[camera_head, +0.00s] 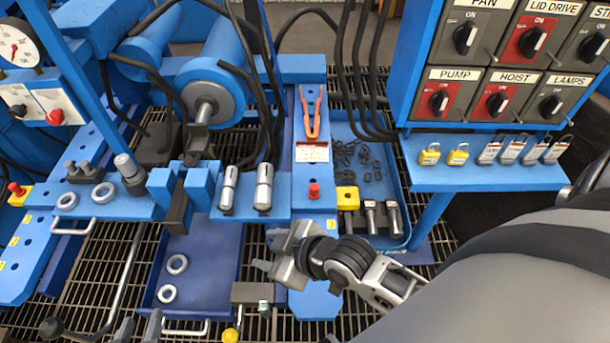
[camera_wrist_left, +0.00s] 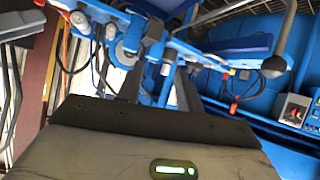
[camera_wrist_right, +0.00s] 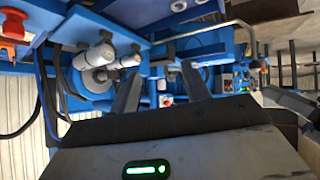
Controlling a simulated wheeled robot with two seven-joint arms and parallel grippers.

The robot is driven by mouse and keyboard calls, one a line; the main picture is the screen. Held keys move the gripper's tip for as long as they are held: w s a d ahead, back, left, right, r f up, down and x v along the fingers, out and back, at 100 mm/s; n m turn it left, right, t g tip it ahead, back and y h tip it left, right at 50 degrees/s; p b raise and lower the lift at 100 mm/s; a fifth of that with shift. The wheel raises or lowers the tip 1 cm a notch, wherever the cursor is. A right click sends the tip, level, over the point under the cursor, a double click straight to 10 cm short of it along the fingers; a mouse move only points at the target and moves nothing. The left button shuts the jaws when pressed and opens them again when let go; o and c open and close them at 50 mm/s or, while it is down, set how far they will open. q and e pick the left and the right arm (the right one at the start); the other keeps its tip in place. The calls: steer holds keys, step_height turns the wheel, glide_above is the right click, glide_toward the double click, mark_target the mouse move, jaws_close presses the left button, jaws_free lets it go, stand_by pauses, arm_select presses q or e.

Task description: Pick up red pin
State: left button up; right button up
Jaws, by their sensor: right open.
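A small red pin (camera_head: 314,190) stands upright on the blue ledge, just below a white label plate. Another red-topped pin (camera_head: 15,188) stands on a yellow plate at the far left. My right gripper (camera_head: 272,255) is below and left of the middle red pin, apart from it. Its fingers (camera_wrist_right: 162,88) are spread and empty in the right wrist view. My left gripper (camera_head: 138,327) is at the bottom edge, far from both pins. Its fingers (camera_wrist_left: 158,88) are also spread and empty in the left wrist view.
Two silver cylinders (camera_head: 264,188) stand left of the middle pin. A yellow block (camera_head: 347,198) and a blue tray (camera_head: 403,226) with dark links lie to its right. Orange-handled pliers (camera_head: 311,112) lie behind it. A lower tray (camera_head: 212,252) holds metal rings. A switch panel (camera_head: 500,70) rises at right.

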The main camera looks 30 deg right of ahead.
steer(key=w+d+f+n+g+h+b, duration=0.1)
steer(key=w+d+f+n+g+b, duration=0.15)
steer(key=w+n+g, duration=0.8)
steer(key=w+d+r+n+t+h+b, duration=0.1)
steer(key=d+r+n+h+b, duration=0.1)
steer(key=d+r+n, duration=0.45)
steer(key=w+d+r+n+t+h+b, duration=0.15)
steer(key=d+r+n, duration=0.25)
steer(key=d+n, duration=0.45)
steer(key=g+b, duration=0.1)
steer(key=b, duration=0.1)
glide_above(314, 187)
steer(key=shift+h, duration=0.45)
step_height(314, 187, down, 10)
steer(key=shift+f, duration=0.2)
step_height(314, 187, down, 4)
steer(key=shift+f+b, duration=0.25)
steer(key=shift+b, duration=0.3)
steer(key=shift+f, duration=0.2)
arm_select(q)
step_height(314, 187, down, 6)
steer(key=s+d, duration=0.1)
steer(key=s, duration=0.1)
steer(key=shift+h, duration=0.3)
arm_select(e)
steer(key=shift+r, duration=0.1)
jaws_close()
